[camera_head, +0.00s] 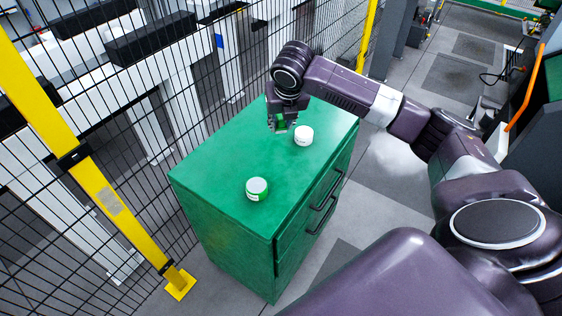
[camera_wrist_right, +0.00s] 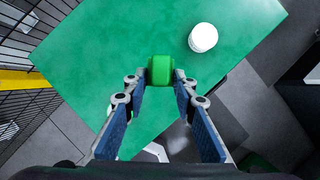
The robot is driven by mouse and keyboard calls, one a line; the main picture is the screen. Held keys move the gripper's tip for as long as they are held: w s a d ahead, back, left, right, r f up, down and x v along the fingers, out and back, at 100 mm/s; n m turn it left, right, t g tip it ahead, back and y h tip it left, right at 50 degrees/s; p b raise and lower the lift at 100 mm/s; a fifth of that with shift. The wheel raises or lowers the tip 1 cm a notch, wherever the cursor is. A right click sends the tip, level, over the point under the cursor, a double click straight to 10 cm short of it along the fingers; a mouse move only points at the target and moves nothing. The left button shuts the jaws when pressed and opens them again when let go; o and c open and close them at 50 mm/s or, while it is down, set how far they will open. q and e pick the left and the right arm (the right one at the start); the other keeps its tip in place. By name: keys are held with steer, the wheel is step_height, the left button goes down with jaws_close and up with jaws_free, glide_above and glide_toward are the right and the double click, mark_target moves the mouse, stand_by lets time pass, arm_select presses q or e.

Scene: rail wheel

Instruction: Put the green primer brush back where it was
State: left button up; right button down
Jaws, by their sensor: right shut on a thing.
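My right gripper (camera_head: 279,128) is low over the back part of the green cabinet's top. It is shut on the green primer brush (camera_head: 281,121), of which only a small green part shows between the fingers. In the right wrist view the green block-like end of the brush (camera_wrist_right: 160,70) sits at the tips of the fingers (camera_wrist_right: 160,84). The rest of the brush is hidden, and I cannot tell whether it touches the top. My left gripper is not in view.
A white round container (camera_head: 303,136) stands just right of my right gripper. A green can with a pale lid (camera_head: 257,188) stands nearer the front of the green cabinet (camera_head: 215,190). A black mesh fence with a yellow post (camera_head: 105,195) runs close along the left. Much of the top is clear.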

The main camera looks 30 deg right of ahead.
step_height(320, 180, down, 15)
steer(key=p, duration=0.2)
steer(key=shift+f+p, duration=0.2)
steer(key=shift+p, duration=0.1)
steer(key=shift+f, duration=0.4)
steer(key=shift+f, duration=0.1)
steer(key=c, duration=1.6)
jaws_free()
steer(key=b+v, duration=0.1)
steer(key=v, duration=1.1)
steer(key=shift+b, duration=0.3)
